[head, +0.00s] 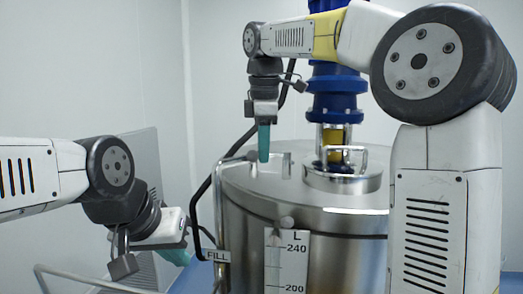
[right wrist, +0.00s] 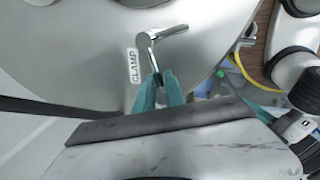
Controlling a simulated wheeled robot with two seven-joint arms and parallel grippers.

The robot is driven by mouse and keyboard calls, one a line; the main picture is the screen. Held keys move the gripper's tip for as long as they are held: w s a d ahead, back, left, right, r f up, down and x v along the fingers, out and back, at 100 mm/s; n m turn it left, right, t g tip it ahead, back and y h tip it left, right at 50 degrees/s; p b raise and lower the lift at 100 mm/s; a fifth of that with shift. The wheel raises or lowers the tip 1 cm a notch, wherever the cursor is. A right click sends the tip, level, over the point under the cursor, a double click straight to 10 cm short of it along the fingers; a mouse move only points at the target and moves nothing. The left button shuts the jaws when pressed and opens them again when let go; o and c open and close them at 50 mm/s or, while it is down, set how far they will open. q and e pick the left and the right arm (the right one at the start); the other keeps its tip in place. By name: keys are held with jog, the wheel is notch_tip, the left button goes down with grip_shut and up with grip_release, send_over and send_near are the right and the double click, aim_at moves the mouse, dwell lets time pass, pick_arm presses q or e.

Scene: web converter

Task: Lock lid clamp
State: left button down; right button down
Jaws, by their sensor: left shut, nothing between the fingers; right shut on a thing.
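The steel lid clamp (right wrist: 148,44) shows in the right wrist view as a bent silver lever beside a white CLAMP label (right wrist: 133,65). My right gripper (right wrist: 158,92) has its teal fingers closed around the near end of this lever. In the head view my right gripper (head: 264,143) points straight down at the left part of the tank lid (head: 262,178), and its fingers hide part of the clamp. My left gripper (head: 176,256) is low at the left, shut and empty, apart from the tank.
The steel tank (head: 340,255) carries a level scale (head: 286,262) and a FILL label (head: 216,256). A raised hatch with a handle (head: 342,180) and a blue column (head: 336,95) stand right of my right gripper. A black hose (head: 205,187) runs past the tank's left side.

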jog(key=shift+s+a+f, duration=0.15)
jog(key=shift+s+a, duration=0.05)
jog(key=shift+a, duration=0.15)
jog(key=c, duration=1.5)
grip_release()
jog(key=shift+r, duration=0.25)
notch_tip(320, 180, up, 7)
jog(key=s, duration=0.2)
jog(key=shift+r, duration=0.15)
